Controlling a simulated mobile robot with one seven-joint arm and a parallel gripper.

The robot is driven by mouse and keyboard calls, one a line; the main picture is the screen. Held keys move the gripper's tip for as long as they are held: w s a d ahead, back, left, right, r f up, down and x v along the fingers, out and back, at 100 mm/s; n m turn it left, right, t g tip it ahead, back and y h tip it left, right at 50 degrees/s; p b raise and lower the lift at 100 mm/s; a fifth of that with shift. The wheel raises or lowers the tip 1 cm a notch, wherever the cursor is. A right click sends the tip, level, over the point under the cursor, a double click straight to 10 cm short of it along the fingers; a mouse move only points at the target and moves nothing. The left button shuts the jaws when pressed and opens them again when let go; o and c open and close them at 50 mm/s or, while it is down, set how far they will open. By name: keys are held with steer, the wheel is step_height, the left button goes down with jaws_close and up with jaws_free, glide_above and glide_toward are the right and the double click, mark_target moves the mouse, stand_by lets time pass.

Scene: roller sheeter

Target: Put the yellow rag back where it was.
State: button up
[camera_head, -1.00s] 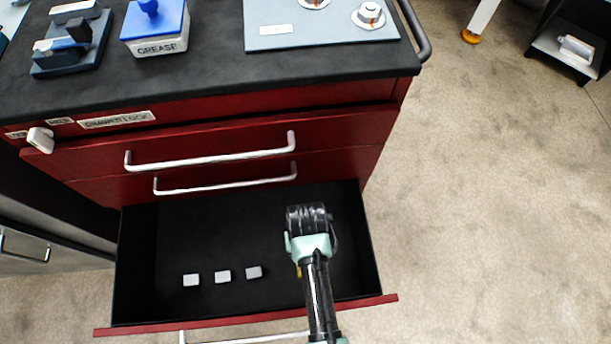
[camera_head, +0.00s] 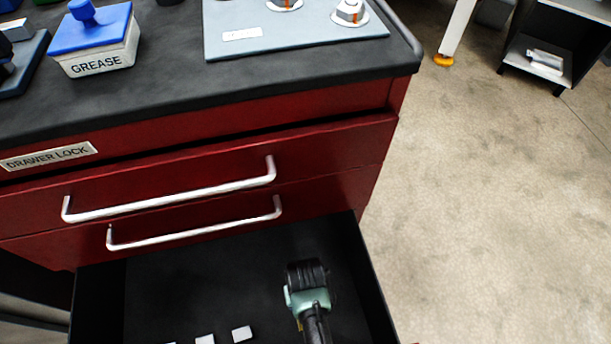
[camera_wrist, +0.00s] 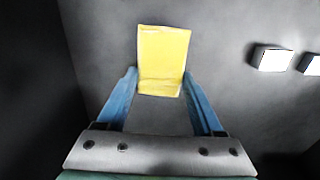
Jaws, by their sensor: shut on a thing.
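The yellow rag (camera_wrist: 163,58) is a small flat yellow piece between the blue fingertips of my gripper (camera_wrist: 160,82) in the wrist view. My gripper is shut on it. In the head view my gripper (camera_head: 305,330) points down inside the open bottom drawer (camera_head: 200,280), toward its right side.
Small white blocks (camera_head: 242,334) lie on the drawer floor left of my gripper. Two closed red drawers (camera_head: 220,205) with white handles are above. The black bench top (camera_head: 180,85) holds a blue-lidded grease box (camera_head: 98,45) and a grey plate (camera_head: 300,38). The drawer floor behind the blocks is clear.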

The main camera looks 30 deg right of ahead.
steer(key=shift+f+b, duration=0.4)
steer(key=shift+f, duration=0.85)
steer(key=shift+f, duration=0.15)
steer(key=o, duration=1.3)
step_height(320, 180, up, 12)
steer(key=p, duration=0.5)
steer(key=shift+r, duration=0.2)
steer(key=shift+p, duration=0.35)
